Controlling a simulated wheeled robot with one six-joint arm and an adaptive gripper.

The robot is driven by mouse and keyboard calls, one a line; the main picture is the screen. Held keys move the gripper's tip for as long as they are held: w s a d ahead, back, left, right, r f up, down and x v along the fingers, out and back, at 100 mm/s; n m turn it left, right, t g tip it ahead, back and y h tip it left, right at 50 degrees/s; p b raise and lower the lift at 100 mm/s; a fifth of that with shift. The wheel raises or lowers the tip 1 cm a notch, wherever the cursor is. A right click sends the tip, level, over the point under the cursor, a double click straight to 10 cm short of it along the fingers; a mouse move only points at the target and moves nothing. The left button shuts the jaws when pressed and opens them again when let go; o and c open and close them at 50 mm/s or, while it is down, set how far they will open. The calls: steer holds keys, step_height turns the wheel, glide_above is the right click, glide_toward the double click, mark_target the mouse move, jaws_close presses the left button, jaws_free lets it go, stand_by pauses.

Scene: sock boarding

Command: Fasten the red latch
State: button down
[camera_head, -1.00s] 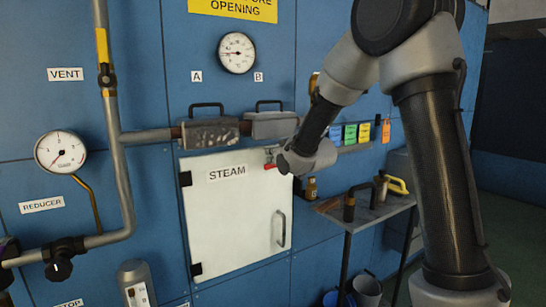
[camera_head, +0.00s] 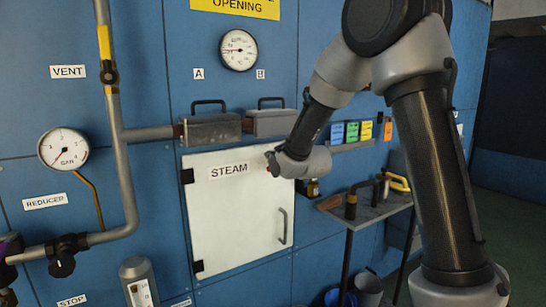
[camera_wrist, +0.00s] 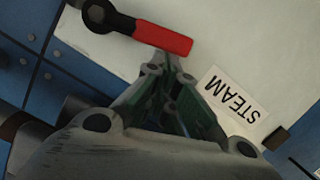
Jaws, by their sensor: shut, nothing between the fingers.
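The red latch handle (camera_wrist: 163,38) shows in the wrist view, with a dark pivot end (camera_wrist: 98,14), in front of the white STEAM door (camera_wrist: 280,45). In the head view the white door (camera_head: 235,220) looks closed, and the latch is almost wholly hidden behind my gripper (camera_head: 271,162) at the door's upper right. In the wrist view my gripper (camera_wrist: 170,68) is shut and empty. Its fingertips are close to the red handle, near its free end. I cannot tell whether they touch it.
The door handle (camera_head: 283,226) is at the door's lower right. Two metal boxes with handles (camera_head: 211,130) sit above the door. A metal side table (camera_head: 372,214) with tools stands at the right. A pipe (camera_head: 123,170) runs down at the left.

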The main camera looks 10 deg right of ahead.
steer(key=f+n, duration=0.2)
steer(key=d+f+n+t+h, duration=0.1)
steer(key=f+n, duration=0.2)
steer(key=f+n+t+h, duration=0.1)
steer(key=f+n, duration=0.1)
steer(key=n, duration=0.1)
steer(key=shift+w+d+f, duration=0.15)
steer(key=shift+w+d, duration=0.1)
steer(key=n, duration=0.1)
steer(key=d+f+n, duration=0.1)
steer(key=n, duration=0.1)
steer(key=shift+w+d+f+t, duration=0.2)
steer(key=shift+w+d+t, duration=0.05)
steer(key=shift+t, duration=0.15)
steer(key=shift+w+d+f, duration=0.1)
steer(key=shift+d+f, duration=0.15)
steer(key=shift+d, duration=0.2)
steer(key=s, duration=1.1)
steer(key=shift+s+d, duration=0.4)
